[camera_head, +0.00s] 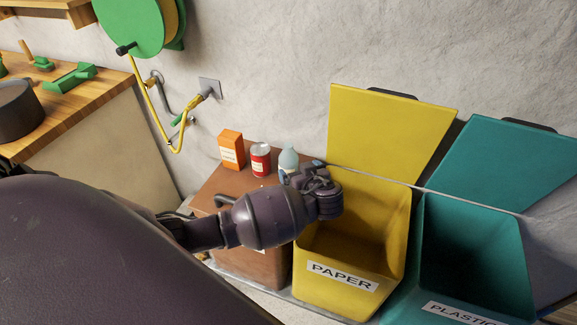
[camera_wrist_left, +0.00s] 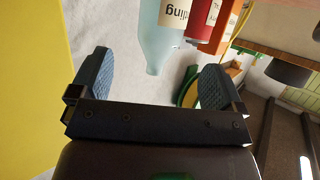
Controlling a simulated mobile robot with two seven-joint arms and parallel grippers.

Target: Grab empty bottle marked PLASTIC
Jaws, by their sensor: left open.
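A pale blue bottle (camera_head: 288,160) with a cream label stands upright on the brown cabinet, right of a red can. In the left wrist view the bottle (camera_wrist_left: 156,45) appears inverted beyond the fingers, with label letters "ding" visible. The word PLASTIC shows on the teal bin (camera_head: 463,239), not on the visible part of the bottle. My left gripper (camera_head: 306,174) is close to the bottle at the cabinet's right edge and hides its lower part. Its two fingers are apart with nothing between them (camera_wrist_left: 153,82). My right gripper is not in view.
A red can (camera_head: 260,160) and an orange box (camera_head: 231,150) stand left of the bottle on the brown cabinet (camera_head: 222,183). A yellow PAPER bin (camera_head: 384,228) with raised lid adjoins the cabinet. A wooden workbench (camera_head: 103,90) is at left; a yellow hose hangs from a green reel (camera_head: 128,25).

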